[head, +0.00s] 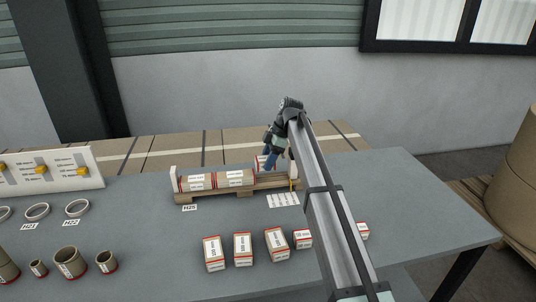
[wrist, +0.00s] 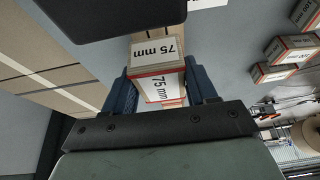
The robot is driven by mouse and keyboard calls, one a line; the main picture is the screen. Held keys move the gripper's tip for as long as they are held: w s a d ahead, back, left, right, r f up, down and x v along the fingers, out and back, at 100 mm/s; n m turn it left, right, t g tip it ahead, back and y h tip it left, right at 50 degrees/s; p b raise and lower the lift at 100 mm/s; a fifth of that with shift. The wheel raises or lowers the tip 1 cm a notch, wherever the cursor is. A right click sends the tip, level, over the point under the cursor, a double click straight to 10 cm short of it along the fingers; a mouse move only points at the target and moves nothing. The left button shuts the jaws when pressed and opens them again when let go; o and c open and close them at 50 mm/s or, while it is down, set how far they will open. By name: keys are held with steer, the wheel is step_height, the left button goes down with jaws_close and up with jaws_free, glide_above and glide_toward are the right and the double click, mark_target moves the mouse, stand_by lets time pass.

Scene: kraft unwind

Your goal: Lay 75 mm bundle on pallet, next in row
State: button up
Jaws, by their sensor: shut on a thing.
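The wooden pallet (head: 217,195) stands on the grey table, with upright end boards. Two brown bundles with white labels and red edges, a left one (head: 196,182) and a right one (head: 236,178), lie end to end along its left part. My gripper (head: 269,160) is over the pallet's right part. It is shut on a bundle (head: 260,162), which the fingers partly hide in the head view. In the wrist view the held bundle (wrist: 158,88) reads "75 mm" and sits between the blue fingers (wrist: 160,78). I cannot tell whether it touches the pallet.
Several labelled cartons, one of them red-edged (head: 243,249), stand in front of the pallet. A white card (head: 283,200) lies by its front right. Rings (head: 77,207), tubes (head: 70,262) and a white board with yellow parts (head: 52,170) are at left. The table's right part is clear.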

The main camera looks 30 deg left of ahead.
steer(key=shift+f, duration=0.25)
steer(key=shift+f, duration=0.2)
stand_by(0.3)
steer(key=shift+f, duration=2.1)
steer(key=o, duration=1.5)
steer(key=v, duration=1.4)
